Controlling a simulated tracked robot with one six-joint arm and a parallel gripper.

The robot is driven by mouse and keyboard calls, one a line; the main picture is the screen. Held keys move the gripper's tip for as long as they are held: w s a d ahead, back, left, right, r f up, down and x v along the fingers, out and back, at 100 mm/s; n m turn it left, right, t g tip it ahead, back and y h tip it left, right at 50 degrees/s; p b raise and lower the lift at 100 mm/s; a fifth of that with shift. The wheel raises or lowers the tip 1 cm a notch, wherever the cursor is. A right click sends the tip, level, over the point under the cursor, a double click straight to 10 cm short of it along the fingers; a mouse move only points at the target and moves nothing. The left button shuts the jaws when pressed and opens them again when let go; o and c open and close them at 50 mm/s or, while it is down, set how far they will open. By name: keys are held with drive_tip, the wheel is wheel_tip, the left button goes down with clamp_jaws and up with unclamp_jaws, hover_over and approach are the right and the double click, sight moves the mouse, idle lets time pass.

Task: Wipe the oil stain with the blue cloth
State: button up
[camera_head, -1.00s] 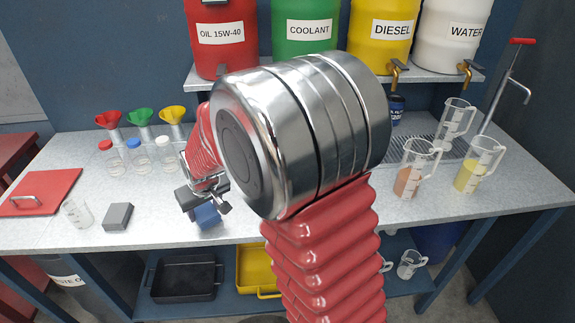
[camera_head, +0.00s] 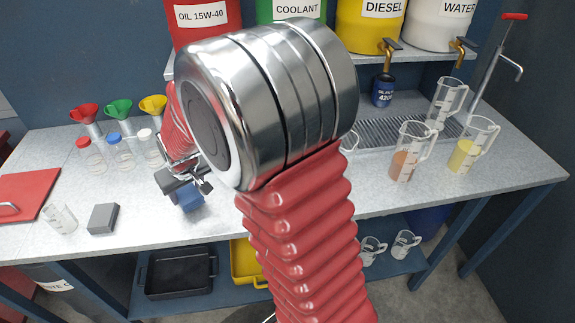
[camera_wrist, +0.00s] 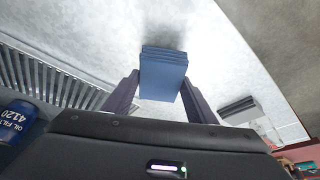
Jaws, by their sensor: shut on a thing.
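The blue cloth (camera_wrist: 163,75) is a folded, layered blue block between my gripper's two fingers in the wrist view. My gripper (camera_head: 187,188) is shut on it, and the cloth (camera_head: 190,199) shows at its lower end in the head view. It is over the grey worktop (camera_head: 240,218), left of the middle. I cannot tell whether the cloth touches the surface. No oil stain shows clearly; the area behind my arm and under the cloth is hidden.
A grey block (camera_head: 103,219) and a small beaker (camera_head: 60,219) stand left on the worktop. Capped bottles (camera_head: 121,152) and funnels (camera_head: 119,110) stand behind. Jugs (camera_head: 411,150) and a drain grate (camera_head: 385,133) are at right. Open worktop lies around the cloth.

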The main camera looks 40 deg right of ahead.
drive_tip(key=s+d+r+m, duration=0.1)
drive_tip(key=s+d, duration=0.1)
drive_tip(key=d, duration=0.3)
drive_tip(key=s+d+r+m, duration=0.1)
drive_tip(key=d, duration=0.3)
drive_tip(key=s+d+r+m+h, duration=0.1)
drive_tip(key=s+d, duration=0.1)
drive_tip(key=d, duration=0.3)
drive_tip(key=shift+s+d, duration=0.3)
drive_tip(key=s+d+r+m+h, duration=0.1)
drive_tip(key=s+d+r+m, duration=0.1)
drive_tip(key=s+d, duration=0.7)
drive_tip(key=shift+d+m+g, duration=0.4)
drive_tip(key=shift+d+m, duration=0.2)
drive_tip(key=shift+d, duration=0.4)
